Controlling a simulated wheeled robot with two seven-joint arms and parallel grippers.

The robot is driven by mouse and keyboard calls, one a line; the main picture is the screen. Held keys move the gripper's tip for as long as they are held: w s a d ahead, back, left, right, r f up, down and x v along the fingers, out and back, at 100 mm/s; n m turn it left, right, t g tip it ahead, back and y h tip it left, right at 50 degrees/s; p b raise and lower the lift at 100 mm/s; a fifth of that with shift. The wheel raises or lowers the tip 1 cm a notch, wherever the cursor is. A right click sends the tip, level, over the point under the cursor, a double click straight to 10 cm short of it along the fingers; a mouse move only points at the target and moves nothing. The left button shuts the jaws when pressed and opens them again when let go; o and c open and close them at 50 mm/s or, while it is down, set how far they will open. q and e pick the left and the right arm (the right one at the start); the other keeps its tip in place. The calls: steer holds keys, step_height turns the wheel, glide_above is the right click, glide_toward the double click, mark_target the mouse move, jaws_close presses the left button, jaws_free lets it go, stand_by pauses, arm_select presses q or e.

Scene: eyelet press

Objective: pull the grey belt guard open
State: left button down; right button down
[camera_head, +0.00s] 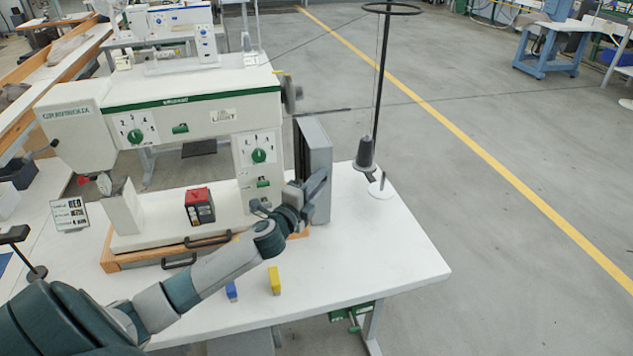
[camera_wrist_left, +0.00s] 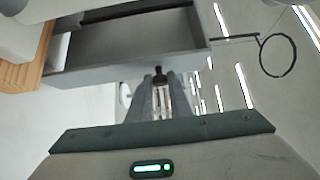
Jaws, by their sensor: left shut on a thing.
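The grey belt guard (camera_head: 318,155) is an upright box-like cover at the right end of the white sewing machine (camera_head: 190,115). Its dark, hollow inner side shows toward the machine. My left gripper (camera_head: 320,185) is at the guard's front side, partly hidden by its own wrist. In the left wrist view the guard (camera_wrist_left: 130,72) fills the upper left, and my left gripper (camera_wrist_left: 160,80) is shut on a small dark knob (camera_wrist_left: 158,70) at the guard's edge. My right gripper is not in view.
A thread stand with a grey cone (camera_head: 365,155) stands right of the guard. A yellow block (camera_head: 274,280) and a blue block (camera_head: 231,291) lie near the front edge.

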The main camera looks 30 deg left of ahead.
arm_select(q)
steer(key=w+d, duration=0.7)
steer(key=w, duration=0.1)
steer(key=shift+w, duration=0.15)
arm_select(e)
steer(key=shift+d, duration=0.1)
arm_select(q)
steer(key=c, duration=1.6)
jaws_free()
steer(key=shift+c, duration=0.2)
steer(key=shift+s, duration=0.2)
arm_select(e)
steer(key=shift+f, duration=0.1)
